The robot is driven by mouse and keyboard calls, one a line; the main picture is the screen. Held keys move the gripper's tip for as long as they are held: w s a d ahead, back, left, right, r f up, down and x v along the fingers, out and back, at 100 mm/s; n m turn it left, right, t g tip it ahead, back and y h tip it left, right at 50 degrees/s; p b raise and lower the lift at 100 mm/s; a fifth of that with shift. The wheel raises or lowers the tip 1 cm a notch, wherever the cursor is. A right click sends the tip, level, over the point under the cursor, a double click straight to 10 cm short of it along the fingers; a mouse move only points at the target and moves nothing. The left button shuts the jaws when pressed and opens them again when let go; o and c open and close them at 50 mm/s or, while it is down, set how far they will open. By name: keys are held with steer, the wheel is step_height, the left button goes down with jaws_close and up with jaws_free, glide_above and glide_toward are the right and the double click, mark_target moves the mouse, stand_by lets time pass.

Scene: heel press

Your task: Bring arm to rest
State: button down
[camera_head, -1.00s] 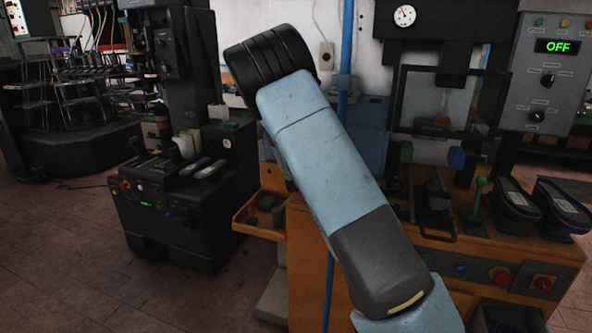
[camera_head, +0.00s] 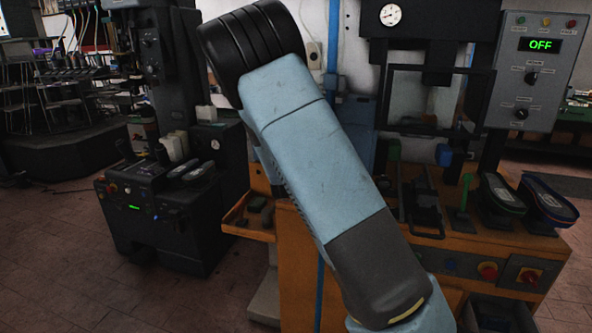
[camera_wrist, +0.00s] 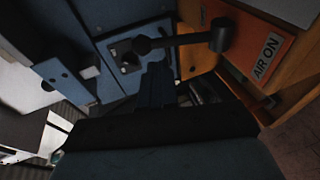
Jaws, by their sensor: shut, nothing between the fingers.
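My arm's blue-grey link (camera_head: 320,165) leans up and to the left across the middle of the head view, ending in a black ribbed joint (camera_head: 252,45). My gripper is hidden in the head view. In the wrist view my gripper (camera_wrist: 156,84) shows as dark narrow fingers, shut with nothing between them. Beyond it is a black lever (camera_wrist: 180,42) close to an orange panel with an "AIR ON" label (camera_wrist: 267,55). The picture does not show whether the fingers touch anything.
The press's control box (camera_head: 535,70) reads OFF. Two shoe-like pieces (camera_head: 545,203) lie on the orange bench (camera_head: 440,240) at right, near a green-handled lever (camera_head: 465,190). A black machine (camera_head: 165,210) stands at left. Open tiled floor (camera_head: 60,260) lies at lower left.

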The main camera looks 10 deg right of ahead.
steer(key=shift+s+a+r, duration=0.15)
steer(key=shift+s+a, duration=0.15)
steer(key=shift+s, duration=0.35)
